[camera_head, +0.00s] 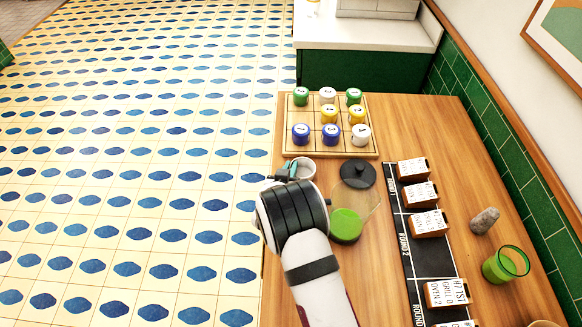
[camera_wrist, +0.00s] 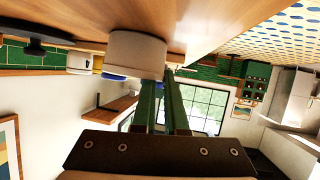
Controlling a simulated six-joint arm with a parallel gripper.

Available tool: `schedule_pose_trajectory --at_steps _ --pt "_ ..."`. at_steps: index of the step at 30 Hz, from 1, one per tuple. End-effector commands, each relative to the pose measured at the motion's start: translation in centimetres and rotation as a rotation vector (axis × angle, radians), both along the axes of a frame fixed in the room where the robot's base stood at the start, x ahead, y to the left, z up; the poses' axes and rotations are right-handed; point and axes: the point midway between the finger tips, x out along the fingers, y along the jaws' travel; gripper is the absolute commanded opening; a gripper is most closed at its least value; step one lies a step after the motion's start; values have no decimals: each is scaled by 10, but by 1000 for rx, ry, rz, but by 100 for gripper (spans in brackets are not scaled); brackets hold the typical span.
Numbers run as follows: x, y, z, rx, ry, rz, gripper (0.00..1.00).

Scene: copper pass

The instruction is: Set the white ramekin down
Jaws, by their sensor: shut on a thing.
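The white ramekin (camera_head: 306,167) is at the table's left edge, just below the grid board in the head view. My gripper (camera_head: 288,172) is shut on its left side. In the wrist view, which looks upside down, the ramekin (camera_wrist: 136,56) is at the tips of the green fingers (camera_wrist: 170,74). Its base appears at or very close to the wooden tabletop (camera_wrist: 190,14); a small gap cannot be ruled out. It looks roughly upright. My arm hides part of the table in front of it.
A grid board (camera_head: 330,147) with several coloured, numbered pots stands behind the ramekin. A clear jug with green contents (camera_head: 346,226) and a black lid (camera_head: 358,173) is close on the right. Farther right are a black strip (camera_head: 427,262) with labelled blocks, a stone (camera_head: 484,220) and a green glass (camera_head: 500,266).

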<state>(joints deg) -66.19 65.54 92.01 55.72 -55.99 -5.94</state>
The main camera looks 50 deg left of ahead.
Motion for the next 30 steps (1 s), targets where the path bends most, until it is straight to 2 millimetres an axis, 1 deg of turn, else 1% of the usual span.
schedule_pose_trajectory --at_steps 6,7,9,11,12,20,22,26,30 --pt "0 0 0 0 0 0 0" --pt "0 0 -1 0 0 0 14" --pt "0 0 0 0 0 0 26" --pt "0 0 0 -1 1 0 37" --pt "0 0 0 -1 1 0 41" --pt "0 0 0 0 1 0 41" --pt "-3 -2 2 -1 1 0 41" --pt "-19 -12 11 -1 2 1 41" --pt "-45 -29 25 -1 1 2 41"
